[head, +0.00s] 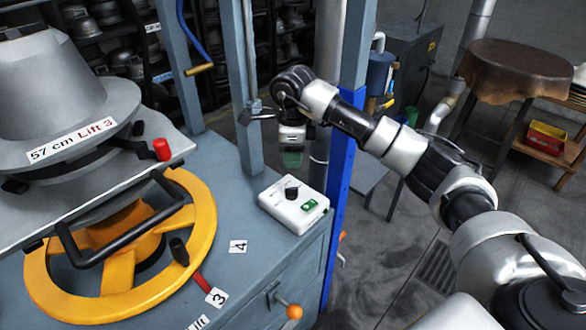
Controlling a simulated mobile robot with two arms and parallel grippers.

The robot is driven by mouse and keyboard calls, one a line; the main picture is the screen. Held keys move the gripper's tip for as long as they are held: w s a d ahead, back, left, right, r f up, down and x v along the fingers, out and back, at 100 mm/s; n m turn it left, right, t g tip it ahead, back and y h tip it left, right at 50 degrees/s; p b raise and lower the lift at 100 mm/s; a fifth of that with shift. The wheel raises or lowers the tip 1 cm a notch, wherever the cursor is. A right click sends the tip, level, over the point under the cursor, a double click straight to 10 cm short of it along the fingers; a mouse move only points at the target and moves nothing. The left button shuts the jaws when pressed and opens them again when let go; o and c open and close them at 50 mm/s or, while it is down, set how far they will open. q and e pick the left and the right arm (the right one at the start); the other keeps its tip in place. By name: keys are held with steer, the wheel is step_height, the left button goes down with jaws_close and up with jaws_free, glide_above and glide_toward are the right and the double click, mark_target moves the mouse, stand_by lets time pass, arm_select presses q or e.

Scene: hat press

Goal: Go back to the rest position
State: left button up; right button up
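My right arm reaches in from the right, and my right gripper (291,158) hangs pointing down beside the blue-grey posts. It is above and apart from the white control box (294,204), which has a black knob and a green switch. The gripper is small and seen from behind, so I cannot tell whether its fingers are open or shut. I see nothing hanging from it. My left gripper is not in view. The hat press stands at the left, with a grey metal form (62,85) labelled "57 cm Lift 3" and a yellow handwheel (203,225).
A blue-grey post (238,85) and a blue-edged post (344,160) stand close to my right gripper. A black bar handle (125,238) crosses the wheel. A red knob (161,149) sits on the press plate. A cloth-covered round table (515,70) stands at the back right.

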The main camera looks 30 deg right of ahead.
steer(key=shift+r, duration=0.35)
